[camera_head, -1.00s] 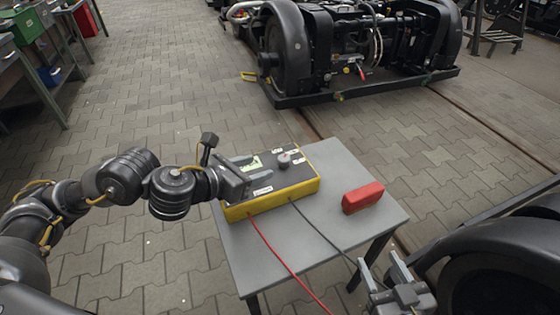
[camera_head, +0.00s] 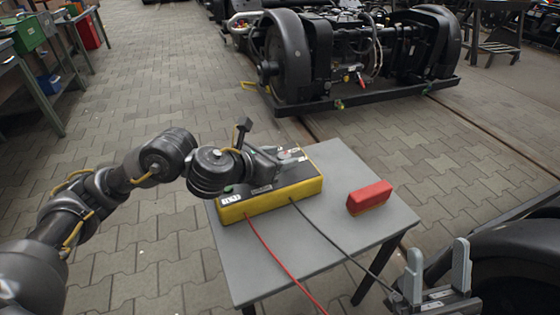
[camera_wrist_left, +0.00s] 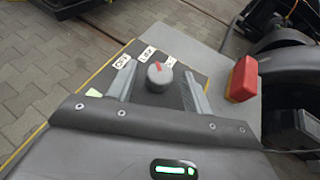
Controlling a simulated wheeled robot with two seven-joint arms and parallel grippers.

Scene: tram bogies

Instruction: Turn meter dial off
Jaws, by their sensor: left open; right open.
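The meter (camera_head: 270,197) is a black-topped box with yellow sides, lying on the grey table. Its round grey dial (camera_wrist_left: 158,80) has a red mark at the far side of its top. Three white labels (camera_wrist_left: 146,53) sit beyond the dial; the left one seems to read OFF. The mark points roughly toward the middle label, not the left one. My left gripper (camera_head: 288,156) is open over the meter, its fingers either side of the dial with gaps visible in the left wrist view. I cannot tell its height exactly. My right gripper (camera_head: 438,262) is open and empty, right of the table.
A red block (camera_head: 369,198) lies on the right of the table (camera_head: 330,238). A red and a black cable (camera_head: 334,235) run from the meter over the table's front. A tram bogie (camera_head: 350,50) stands behind; dark wheel parts (camera_head: 520,265) are at the right.

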